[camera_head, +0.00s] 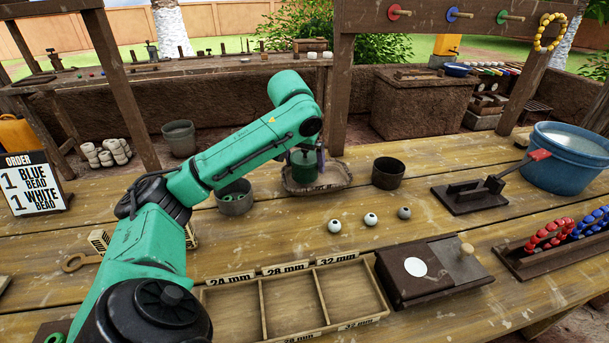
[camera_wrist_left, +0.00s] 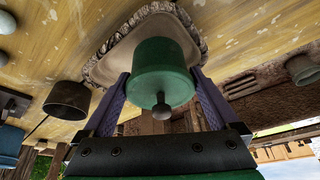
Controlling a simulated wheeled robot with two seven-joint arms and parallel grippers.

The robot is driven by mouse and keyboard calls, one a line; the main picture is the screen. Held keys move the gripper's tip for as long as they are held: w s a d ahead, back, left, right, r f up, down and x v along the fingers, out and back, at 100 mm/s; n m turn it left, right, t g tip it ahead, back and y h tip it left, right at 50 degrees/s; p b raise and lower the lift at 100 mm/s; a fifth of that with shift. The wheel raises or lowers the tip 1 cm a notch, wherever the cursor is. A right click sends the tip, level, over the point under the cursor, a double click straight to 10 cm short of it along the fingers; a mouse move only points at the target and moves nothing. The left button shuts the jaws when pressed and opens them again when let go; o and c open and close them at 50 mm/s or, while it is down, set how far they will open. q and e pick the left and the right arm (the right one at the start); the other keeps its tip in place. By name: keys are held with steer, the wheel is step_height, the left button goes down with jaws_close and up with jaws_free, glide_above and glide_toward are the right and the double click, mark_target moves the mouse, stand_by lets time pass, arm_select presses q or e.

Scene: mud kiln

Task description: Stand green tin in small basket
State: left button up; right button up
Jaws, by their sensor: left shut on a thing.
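The green tin (camera_head: 303,165) is upright, with a knob on its lid. In the left wrist view the tin (camera_wrist_left: 163,62) sits between the two fingers of my left gripper (camera_wrist_left: 163,88), which is shut on it. The small basket (camera_head: 336,182) is a shallow tray with a braided rim. It also shows in the left wrist view (camera_wrist_left: 103,70), directly behind the tin. The tin is over or inside the basket; I cannot tell whether its base touches the basket floor. My left gripper (camera_head: 308,155) is partly hidden in the head view. My right gripper is not in view.
A grey pot (camera_head: 235,202) with green pieces stands left of the basket, and a dark cup (camera_head: 388,174) stands right. Several beads (camera_head: 370,219) lie in front. A divided wooden tray (camera_head: 231,299) and a dark box (camera_head: 430,282) occupy the front.

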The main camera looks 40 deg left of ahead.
arm_select(q)
step_height(320, 180, down, 3)
steer(key=shift+r, duration=0.2)
steer(key=o, duration=1)
steer(key=p+v, duration=0.2)
steer(key=v, duration=1)
steer(key=shift+d, duration=0.1)
